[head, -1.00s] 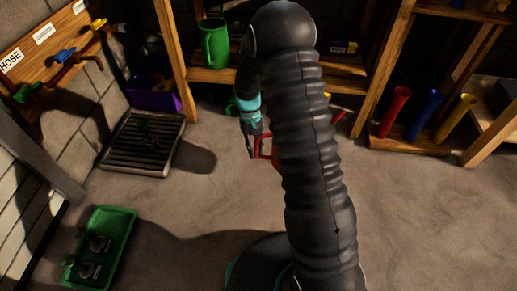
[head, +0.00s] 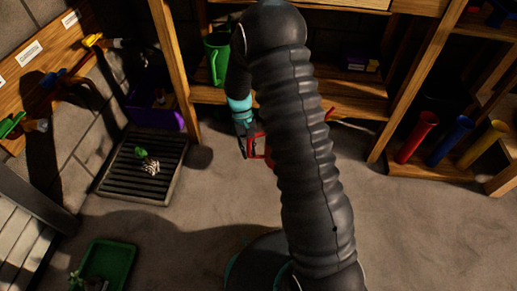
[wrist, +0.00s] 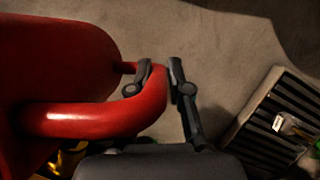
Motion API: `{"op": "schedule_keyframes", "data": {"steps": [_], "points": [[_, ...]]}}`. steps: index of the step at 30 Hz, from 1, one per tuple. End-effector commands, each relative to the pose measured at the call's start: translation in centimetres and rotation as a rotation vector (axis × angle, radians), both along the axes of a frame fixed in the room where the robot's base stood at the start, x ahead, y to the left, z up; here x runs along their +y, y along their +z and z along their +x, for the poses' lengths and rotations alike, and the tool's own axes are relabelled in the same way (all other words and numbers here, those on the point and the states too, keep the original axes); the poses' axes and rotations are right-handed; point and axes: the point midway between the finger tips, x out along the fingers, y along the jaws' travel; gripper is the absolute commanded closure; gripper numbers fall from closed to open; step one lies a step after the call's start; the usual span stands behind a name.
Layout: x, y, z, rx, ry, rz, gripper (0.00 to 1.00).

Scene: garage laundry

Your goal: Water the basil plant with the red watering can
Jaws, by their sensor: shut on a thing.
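My gripper (head: 246,136) is shut on the handle of the red watering can (wrist: 55,60). In the wrist view the fingers (wrist: 160,78) close around the curved red handle, with the can's body at left. In the head view my arm hides most of the can; part of its red handle (head: 252,150) and a bit at the right show.
A green tray (head: 122,258) with plants, partly cut off, lies at lower left. A green jug (head: 214,62) stands on the wooden shelf (head: 345,102). A purple bin (head: 160,118) is behind the grate. Red, blue and yellow tubes stand at right. The floor between is clear.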

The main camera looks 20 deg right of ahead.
Motion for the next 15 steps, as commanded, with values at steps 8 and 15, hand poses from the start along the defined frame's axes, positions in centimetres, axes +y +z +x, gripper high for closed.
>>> {"op": "schedule_keyframes", "data": {"steps": [8,15], "points": [[6.8,-1.4,-2.3,-0.007,0.332,-0.002,1.0],[11.2,-3.1,-4.7,-0.014,0.813,-0.006,1.0]]}}
